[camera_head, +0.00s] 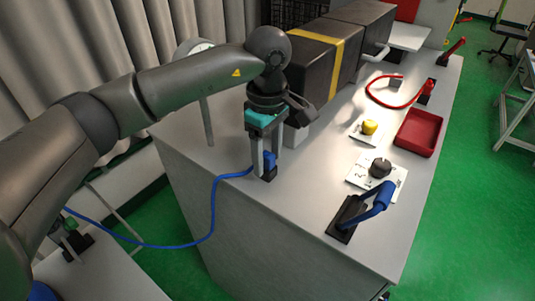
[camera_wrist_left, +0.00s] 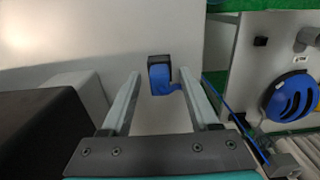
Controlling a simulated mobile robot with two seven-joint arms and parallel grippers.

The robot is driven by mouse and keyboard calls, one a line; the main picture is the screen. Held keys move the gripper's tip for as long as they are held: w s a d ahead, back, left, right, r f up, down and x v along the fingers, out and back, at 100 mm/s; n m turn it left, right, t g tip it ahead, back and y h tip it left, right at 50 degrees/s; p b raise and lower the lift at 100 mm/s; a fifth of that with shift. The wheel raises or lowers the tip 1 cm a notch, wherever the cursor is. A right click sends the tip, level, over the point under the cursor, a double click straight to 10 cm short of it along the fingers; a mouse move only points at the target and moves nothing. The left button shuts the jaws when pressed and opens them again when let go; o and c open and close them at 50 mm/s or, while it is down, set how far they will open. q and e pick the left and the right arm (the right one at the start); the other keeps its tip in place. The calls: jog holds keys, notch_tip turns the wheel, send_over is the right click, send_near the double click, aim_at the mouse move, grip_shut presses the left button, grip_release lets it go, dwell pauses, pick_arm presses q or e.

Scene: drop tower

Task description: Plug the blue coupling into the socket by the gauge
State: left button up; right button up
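The blue coupling (camera_head: 270,159) is low between the fingers of my left gripper (camera_head: 266,171), close to the bench top. In the left wrist view, the blue coupling (camera_wrist_left: 169,86) lies between the fingertips (camera_wrist_left: 160,73), next to a small black block (camera_wrist_left: 158,62). A gap shows at the left finger, and the right finger is close to the blue part. My left gripper looks open. The gauge (camera_head: 194,46) is a round dial on a post, behind my left arm. I cannot tell whether the black block is the socket or whether the coupling sits in it. My right gripper is not in view.
A blue hose (camera_head: 213,205) hangs from the coupling over the bench's left edge. A dark box with a yellow band (camera_head: 335,65) stands behind the gripper. A blue handle (camera_head: 377,201), black knob (camera_head: 380,167), yellow knob (camera_head: 370,127) and red tray (camera_head: 418,133) are to the right.

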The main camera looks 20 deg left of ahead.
pick_arm(q)
notch_tip(320, 180, up, 15)
jog(key=shift+b, duration=0.35)
dwell(0.3)
